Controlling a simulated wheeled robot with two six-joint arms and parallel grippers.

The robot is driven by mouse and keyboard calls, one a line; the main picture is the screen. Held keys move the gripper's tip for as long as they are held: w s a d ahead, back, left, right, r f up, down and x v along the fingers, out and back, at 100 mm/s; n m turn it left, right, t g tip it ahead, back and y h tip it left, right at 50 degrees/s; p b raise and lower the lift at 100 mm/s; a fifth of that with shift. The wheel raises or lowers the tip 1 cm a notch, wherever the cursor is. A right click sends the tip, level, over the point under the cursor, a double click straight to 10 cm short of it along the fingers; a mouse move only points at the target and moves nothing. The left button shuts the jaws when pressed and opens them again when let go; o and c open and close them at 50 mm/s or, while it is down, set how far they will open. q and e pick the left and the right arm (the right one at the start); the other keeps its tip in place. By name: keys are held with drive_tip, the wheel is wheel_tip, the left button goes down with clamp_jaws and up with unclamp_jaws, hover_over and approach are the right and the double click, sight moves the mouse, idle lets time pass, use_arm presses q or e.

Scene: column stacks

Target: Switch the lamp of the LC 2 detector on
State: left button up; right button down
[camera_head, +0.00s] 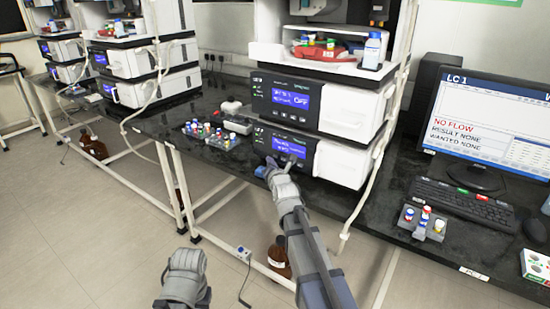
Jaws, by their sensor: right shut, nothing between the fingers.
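The middle instrument stack has an upper module (270,106) with a blue screen (291,99); its large word seems to read OFF. Below it is a lower module (312,168) with another blue screen (288,147), whose text is too small to read. The small label on the stack is not clearly legible, so I cannot tell which module is the LC 2 detector. My right gripper (270,167) is shut and empty at the lower left of the lower module's front; whether it touches the panel is unclear. My left arm shows at the bottom, its gripper fingers out of view.
A rack of coloured vials (210,136) stands left of the stack. At right are a monitor (490,120) showing LC 1 and NO FLOW, a keyboard (463,203) and a small vial rack (422,224). Brown bottles stand under the bench. Another stack (140,60) stands farther left.

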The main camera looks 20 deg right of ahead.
idle(0.7)
drive_tip(key=shift+w+d, duration=0.25)
drive_tip(key=shift+d, duration=0.1)
drive_tip(key=shift+w+d, duration=0.3)
idle(0.6)
drive_tip(key=shift+s+a, duration=0.55)
drive_tip(key=shift+a, duration=0.1)
idle(0.4)
drive_tip(key=shift+s+a, duration=0.8)
drive_tip(key=shift+a, duration=0.2)
drive_tip(key=shift+s+a, duration=0.75)
drive_tip(key=shift+a, duration=0.25)
